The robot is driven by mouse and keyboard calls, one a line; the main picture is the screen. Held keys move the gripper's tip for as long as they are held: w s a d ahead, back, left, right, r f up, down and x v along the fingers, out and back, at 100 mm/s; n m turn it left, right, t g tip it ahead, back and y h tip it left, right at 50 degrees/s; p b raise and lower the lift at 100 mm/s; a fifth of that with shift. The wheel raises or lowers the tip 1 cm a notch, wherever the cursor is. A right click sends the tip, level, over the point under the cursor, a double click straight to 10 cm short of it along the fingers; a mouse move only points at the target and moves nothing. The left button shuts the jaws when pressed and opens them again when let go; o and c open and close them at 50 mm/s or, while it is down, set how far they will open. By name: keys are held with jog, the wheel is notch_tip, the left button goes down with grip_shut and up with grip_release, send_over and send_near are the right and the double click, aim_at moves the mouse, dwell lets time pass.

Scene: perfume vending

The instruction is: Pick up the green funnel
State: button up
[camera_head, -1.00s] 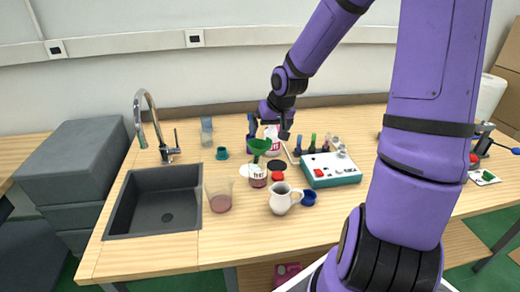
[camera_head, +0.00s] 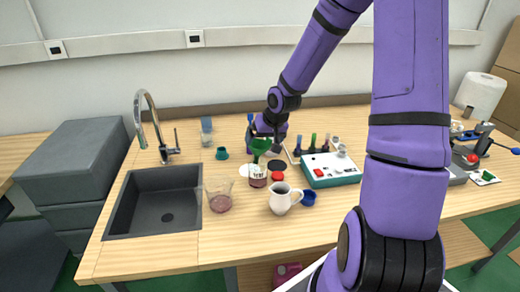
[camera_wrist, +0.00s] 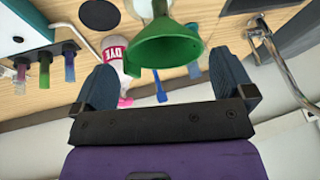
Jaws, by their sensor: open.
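The green funnel (camera_head: 259,146) sits upright in the mouth of a small labelled bottle (camera_head: 257,176) on the table. In the wrist view the funnel's wide green mouth (camera_wrist: 164,46) shows ahead of my gripper, between the lines of its two fingers. My gripper (camera_wrist: 163,82) is open and empty, with its dark fingers apart. In the head view my gripper (camera_head: 268,134) is just behind the funnel, partly hidden by it. I cannot tell whether the fingers touch the funnel.
A white bottle marked DYE (camera_wrist: 115,54) stands close by my gripper. A white and teal device (camera_head: 331,170), a cream mug (camera_head: 283,198), a beaker (camera_head: 219,195) and a red cap (camera_head: 277,176) are around the funnel. The sink (camera_head: 155,203) is at left.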

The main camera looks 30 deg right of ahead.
aim_at(259, 148)
jog(key=shift+x, duration=2.7)
jog(key=shift+c, duration=0.2)
jog(key=c, duration=0.5)
